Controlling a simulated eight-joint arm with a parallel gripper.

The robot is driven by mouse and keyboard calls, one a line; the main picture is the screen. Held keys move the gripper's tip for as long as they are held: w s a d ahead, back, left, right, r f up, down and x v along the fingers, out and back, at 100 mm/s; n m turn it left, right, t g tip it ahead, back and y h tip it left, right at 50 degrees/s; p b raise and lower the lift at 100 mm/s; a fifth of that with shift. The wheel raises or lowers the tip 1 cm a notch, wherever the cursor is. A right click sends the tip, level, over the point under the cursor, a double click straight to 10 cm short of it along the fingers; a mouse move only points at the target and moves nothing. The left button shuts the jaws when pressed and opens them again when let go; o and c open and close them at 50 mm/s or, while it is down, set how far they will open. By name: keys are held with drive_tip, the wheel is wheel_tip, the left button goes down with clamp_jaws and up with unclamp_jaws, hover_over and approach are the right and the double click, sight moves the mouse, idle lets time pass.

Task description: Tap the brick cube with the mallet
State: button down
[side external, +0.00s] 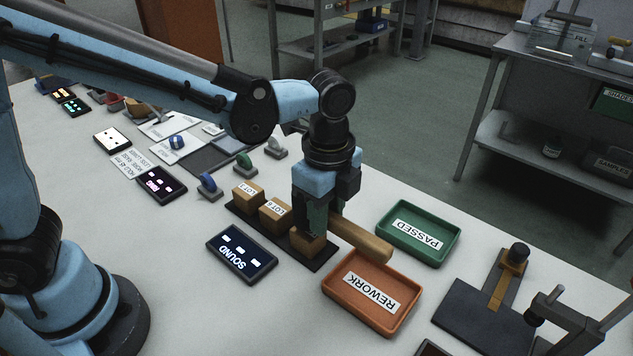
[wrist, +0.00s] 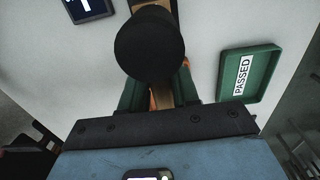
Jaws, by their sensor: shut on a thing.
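My gripper (side external: 318,222) is shut on the mallet and points down over the near end of a dark strip (side external: 240,210). The mallet's thick wooden handle (side external: 362,240) sticks out to the right of the fingers, over the orange tray's back edge. In the wrist view the mallet's round black head (wrist: 149,45) hides much of what lies beneath. Three brick cubes stand in a row on the strip: LOT 1 (side external: 248,193), LOT 6 (side external: 275,212) and a third cube (side external: 307,245) just below the fingers, partly hidden. I cannot tell whether the mallet touches it.
A display reading SOUND (side external: 242,254) lies left of the strip. An orange REWORK tray (side external: 338,298) and a green PASSED tray (side external: 386,214) lie to the right. A dark fixture (side external: 480,310) stands at the lower right. Several small tools and panels lie at the far left.

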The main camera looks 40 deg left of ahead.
drive_tip(key=shift+f, duration=1)
drive_tip(key=shift+r, duration=3.55)
